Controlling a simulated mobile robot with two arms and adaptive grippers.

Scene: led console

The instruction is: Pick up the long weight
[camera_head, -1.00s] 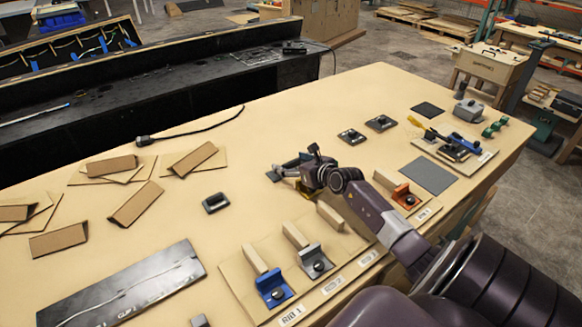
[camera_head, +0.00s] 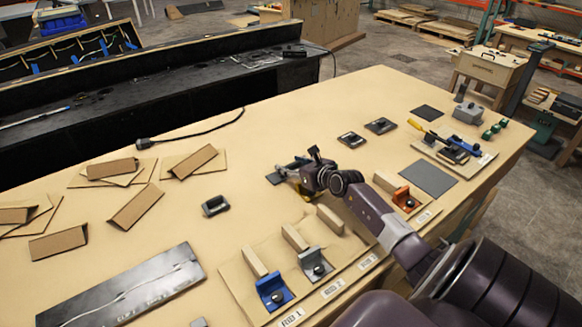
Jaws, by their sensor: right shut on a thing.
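My right gripper (camera_head: 290,170) is over the middle of the table, its arm reaching in from the lower right. It is shut on a small grey piece, which appears to be the long weight (camera_head: 299,161). The gripper hides most of this piece, so its full length and its exact height over the table cannot be told. A dark flat patch (camera_head: 273,179) shows on the table by the fingertips. My left gripper is not in view.
Wooden bars with blue (camera_head: 273,292), grey (camera_head: 315,264) and orange (camera_head: 405,200) brackets line the near edge. A black oval part (camera_head: 215,205) lies left of the gripper. Two dark blocks (camera_head: 351,140) and a grey mat (camera_head: 428,178) lie to the right. Brown folded pieces (camera_head: 135,205) cover the left.

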